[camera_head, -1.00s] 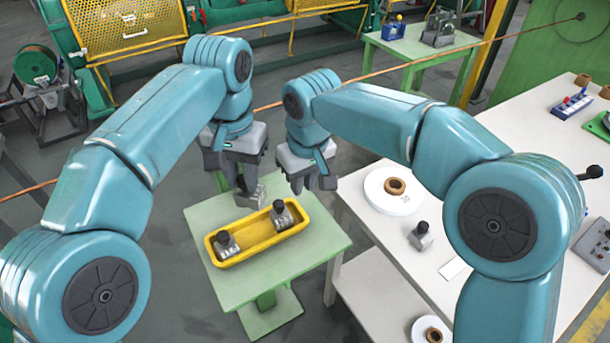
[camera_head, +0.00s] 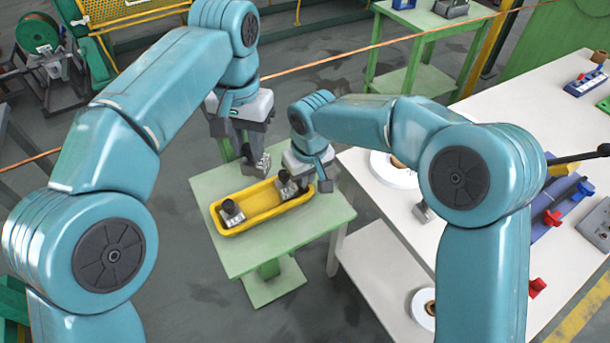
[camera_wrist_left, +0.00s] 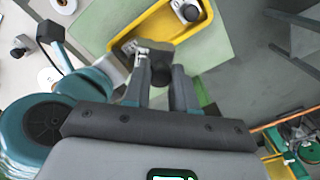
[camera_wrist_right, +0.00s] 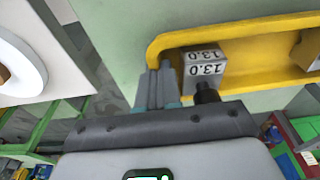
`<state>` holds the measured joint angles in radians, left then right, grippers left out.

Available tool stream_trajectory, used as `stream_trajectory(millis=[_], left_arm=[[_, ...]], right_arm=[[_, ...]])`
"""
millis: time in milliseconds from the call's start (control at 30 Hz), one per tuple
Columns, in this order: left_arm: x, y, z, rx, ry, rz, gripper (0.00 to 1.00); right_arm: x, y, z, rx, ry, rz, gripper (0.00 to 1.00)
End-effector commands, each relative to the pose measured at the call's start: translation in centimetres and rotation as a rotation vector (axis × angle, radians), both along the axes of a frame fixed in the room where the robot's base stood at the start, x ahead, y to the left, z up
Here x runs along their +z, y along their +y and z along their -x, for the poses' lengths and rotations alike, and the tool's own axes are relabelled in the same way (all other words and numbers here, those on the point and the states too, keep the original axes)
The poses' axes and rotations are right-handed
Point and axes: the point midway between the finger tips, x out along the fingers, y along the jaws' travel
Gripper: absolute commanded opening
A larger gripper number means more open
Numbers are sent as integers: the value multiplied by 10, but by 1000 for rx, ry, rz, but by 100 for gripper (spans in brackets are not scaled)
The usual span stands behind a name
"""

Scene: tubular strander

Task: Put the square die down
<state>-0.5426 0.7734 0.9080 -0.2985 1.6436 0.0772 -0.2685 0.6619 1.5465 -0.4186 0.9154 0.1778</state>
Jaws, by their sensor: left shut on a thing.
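My left gripper (camera_head: 247,157) is shut on a metal die with a black knob (camera_head: 262,163), held just behind the yellow tray (camera_head: 250,222). In the left wrist view the knob (camera_wrist_left: 160,76) sits between the fingers. The tray stands on a green table and holds a die (camera_head: 232,214) at its left end and another (camera_head: 287,187) at its right end. My right gripper (camera_head: 322,182) is at the tray's right end. In the right wrist view its fingers (camera_wrist_right: 160,85) are together and empty, beside a die marked 13.0 (camera_wrist_right: 205,68).
The green table (camera_head: 315,228) has bare room around the tray. The white table (camera_head: 375,240) at the right bears a white spool (camera_head: 390,172), another die (camera_head: 423,212) partly hidden by my right arm, and tools. A copper-coloured strand (camera_head: 330,60) runs across behind my arms.

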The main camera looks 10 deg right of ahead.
Motion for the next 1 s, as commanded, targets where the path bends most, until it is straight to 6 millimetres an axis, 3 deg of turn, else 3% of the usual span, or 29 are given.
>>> stream_trajectory(millis=[267,600,733,1000], left_arm=[[1,0,0,46,-4,2,0],[-12,-4,0,615,-9,9,0],[-17,-3,2,760,-6,6,0],[-63,0,7,788,-1,-2,0]], right_arm=[[0,0,0,0,0,0,0],[0,0,0,0,0,0,0],[0,0,0,0,0,0,0],[1,0,0,0,0,0,0]])
